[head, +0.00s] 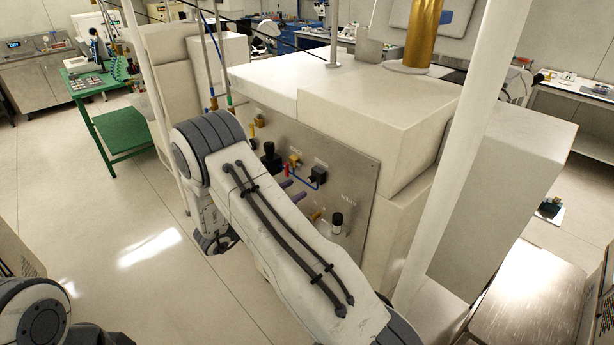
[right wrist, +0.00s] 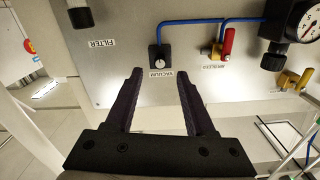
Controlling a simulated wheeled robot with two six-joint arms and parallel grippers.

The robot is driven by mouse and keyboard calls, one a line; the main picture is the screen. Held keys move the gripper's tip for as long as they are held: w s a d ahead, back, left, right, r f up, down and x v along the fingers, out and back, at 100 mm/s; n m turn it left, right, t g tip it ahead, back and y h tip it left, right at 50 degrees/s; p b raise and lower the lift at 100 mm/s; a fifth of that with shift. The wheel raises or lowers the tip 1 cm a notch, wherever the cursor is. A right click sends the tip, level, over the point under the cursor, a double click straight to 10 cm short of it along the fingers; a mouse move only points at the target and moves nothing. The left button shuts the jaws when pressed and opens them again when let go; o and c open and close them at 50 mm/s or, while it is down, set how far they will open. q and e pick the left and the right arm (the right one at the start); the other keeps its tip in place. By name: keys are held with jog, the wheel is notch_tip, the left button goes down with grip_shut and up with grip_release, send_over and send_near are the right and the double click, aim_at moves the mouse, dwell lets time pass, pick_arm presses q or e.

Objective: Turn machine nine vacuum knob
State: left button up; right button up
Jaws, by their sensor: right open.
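The vacuum knob (right wrist: 159,63) is a small pale knob on a black block, beside an upside-down VACUUM label, in the right wrist view. In the head view its black block (head: 318,175) sits on the grey metal panel, at the end of a blue tube. My right gripper (right wrist: 160,73) is open and empty. Its two dark fingers point at the panel, one on each side of the knob's line, with the knob just beyond the tips. In the head view the fingertips (head: 293,190) show past my right arm, left of and below the block. My left gripper is out of view.
A red-handled valve (right wrist: 228,42), a gauge (right wrist: 302,22) and a brass fitting (right wrist: 290,82) sit on the same panel, right of the knob in the wrist view. A black-capped cylinder (head: 337,222) stands out lower on the panel. A white post (head: 450,160) rises at the right.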

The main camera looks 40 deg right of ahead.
aim_at(309, 181)
jog(key=d+p, duration=0.1)
jog(key=d, duration=0.3)
jog(key=shift+w+d+r, duration=0.1)
jog(key=shift+w+d, duration=0.05)
jog(key=shift+d, duration=0.1)
jog(key=shift+w+d+p, duration=0.1)
jog(key=shift+d+p, duration=0.3)
jog(key=shift+d, duration=0.25)
grip_shut()
